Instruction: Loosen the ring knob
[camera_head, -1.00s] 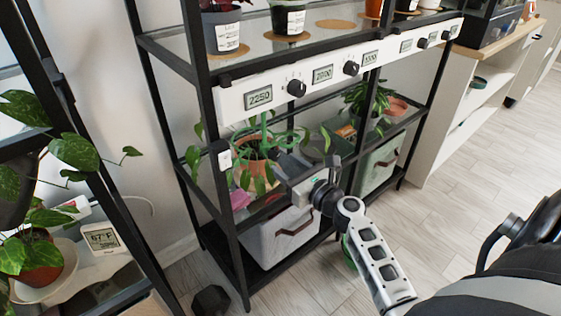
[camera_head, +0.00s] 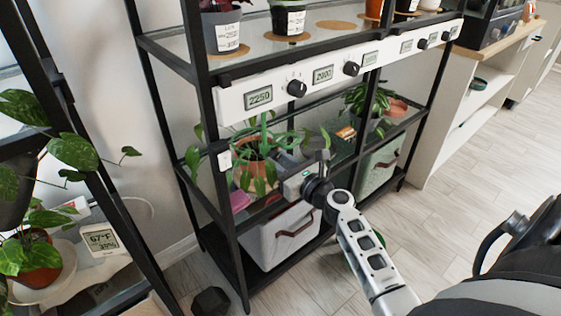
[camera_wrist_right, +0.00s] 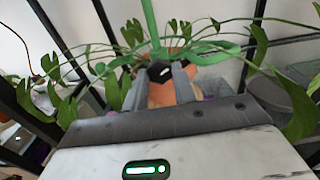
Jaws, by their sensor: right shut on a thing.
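The ring knob (camera_wrist_right: 160,72) is a small black knob on a green plant support (camera_wrist_right: 150,25) in the right wrist view. My right gripper (camera_wrist_right: 171,78) has its two grey fingers on either side of the knob and is shut on it. In the head view my right gripper (camera_head: 281,162) reaches in from the right at the middle shelf; the knob is hidden there. The green ring (camera_head: 287,138) spreads around the plant above a terracotta pot (camera_head: 250,172), which also shows behind the fingers in the wrist view (camera_wrist_right: 161,96). My left gripper is not in view.
A white panel with displays and black dials (camera_head: 297,88) runs above the plant. Black shelf posts (camera_head: 222,180) stand close on the left. Leaves hang around the gripper. A grey bin (camera_head: 275,240) sits below. The floor at right is clear.

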